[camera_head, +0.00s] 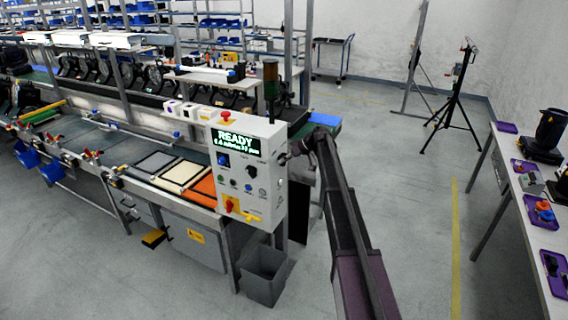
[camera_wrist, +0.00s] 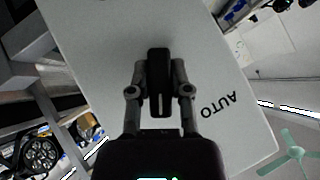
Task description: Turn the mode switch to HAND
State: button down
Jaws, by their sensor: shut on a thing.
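The mode switch (camera_wrist: 158,60) is a black bar-shaped handle on a pale panel (camera_wrist: 95,45) in the wrist view. It stands upright in the picture, with a white line at its lower end. The word AUTO (camera_wrist: 218,105) is printed upside down to the lower right of it. My gripper (camera_wrist: 158,75) has its two fingers shut on the handle, one on each side. In the head view my gripper (camera_head: 288,157) is at the right part of the white control box (camera_head: 270,212). No HAND label is readable.
A red and yellow switch (camera_head: 230,206) and several buttons sit on the same face. A grey bin (camera_head: 264,275) stands below.

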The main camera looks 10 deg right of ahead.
jog(key=shift+m+g+y+b, duration=0.6)
jog(key=shift+g+y+b, duration=0.05)
jog(key=shift+g+y, duration=0.05)
jog(key=c, duration=0.6)
grip_release()
jog(key=shift+a, duration=0.1)
jog(key=shift+o, duration=0.2)
jog(key=shift+r+p, duration=0.1)
jog(key=shift+p, duration=0.25)
